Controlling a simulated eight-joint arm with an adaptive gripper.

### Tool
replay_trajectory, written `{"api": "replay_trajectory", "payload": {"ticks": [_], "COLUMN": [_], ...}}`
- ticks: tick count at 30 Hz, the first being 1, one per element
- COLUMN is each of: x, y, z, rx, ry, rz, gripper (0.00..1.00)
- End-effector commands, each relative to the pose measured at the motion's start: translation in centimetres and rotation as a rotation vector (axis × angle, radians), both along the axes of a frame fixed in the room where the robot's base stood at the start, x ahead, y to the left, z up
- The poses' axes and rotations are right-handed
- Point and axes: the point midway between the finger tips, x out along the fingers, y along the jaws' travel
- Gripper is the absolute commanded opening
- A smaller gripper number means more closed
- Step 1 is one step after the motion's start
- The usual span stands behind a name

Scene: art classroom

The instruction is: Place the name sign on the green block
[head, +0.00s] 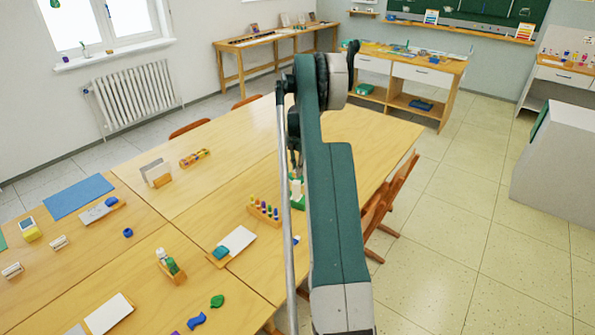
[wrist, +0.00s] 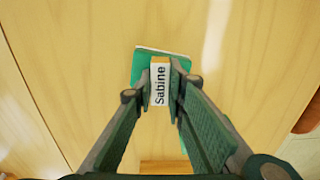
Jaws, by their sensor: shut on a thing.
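The name sign (wrist: 160,85) is a small white piece with the word "Sabine" and a wooden top edge. My gripper (wrist: 161,78) is shut on it, with one finger on each side. In the wrist view the green block (wrist: 139,66) shows behind the sign and fingertips, mostly covered by them. In the head view my gripper (head: 296,165) is partly hidden by my arm, and the green block (head: 299,202) shows just below it. I cannot tell whether the sign touches the block.
A rack of coloured pegs (head: 264,209) stands just left of the green block. Several other small items are spread over the left tables. Chairs (head: 388,195) stand along the right edge.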

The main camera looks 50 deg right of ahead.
Motion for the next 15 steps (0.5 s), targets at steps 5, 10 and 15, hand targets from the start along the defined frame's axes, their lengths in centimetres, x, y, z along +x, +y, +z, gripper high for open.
{"api": "replay_trajectory", "payload": {"ticks": [5, 10, 15], "x": [0.01, 0.01, 0.00], "y": [0.00, 0.00, -0.01], "z": [-0.36, -0.29, -0.29], "rx": [0.000, 0.000, 0.000], "ry": [0.000, 0.000, 0.000], "rz": [0.000, 0.000, 0.000], "gripper": [0.06, 0.29, 0.29]}}
